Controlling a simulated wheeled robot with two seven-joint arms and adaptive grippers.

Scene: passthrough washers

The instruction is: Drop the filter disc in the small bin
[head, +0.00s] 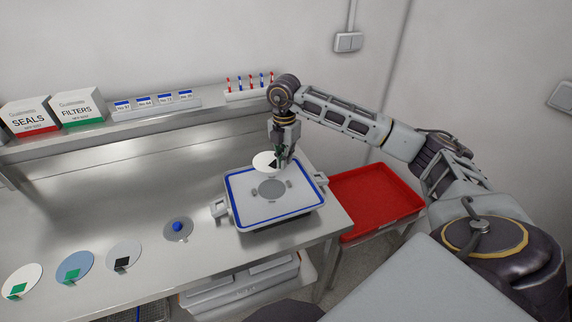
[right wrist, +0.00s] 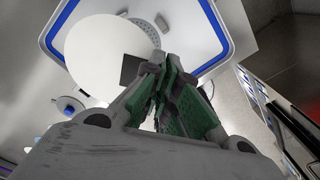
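A white disc (head: 264,161) with a black tab hangs at my right gripper (head: 281,160), above the back part of the blue-rimmed white tray (head: 237,213). In the right wrist view the disc (right wrist: 100,48) lies left of the fingertips (right wrist: 165,68). The fingers are close together at the edge of its black tab (right wrist: 131,69). A red open bin (head: 375,200) stands right of the table, empty. A grey container (head: 240,287) sits below the table. I cannot tell which container is the small bin. My left gripper is out of view.
On the steel table lie a white disc (head: 22,278) and a blue disc (head: 75,267) with green tabs, a pale disc (head: 124,254) with a black tab, and a disc with a blue knob (head: 177,227). Boxes for seals (head: 28,118) and filters (head: 77,106) stand on the shelf.

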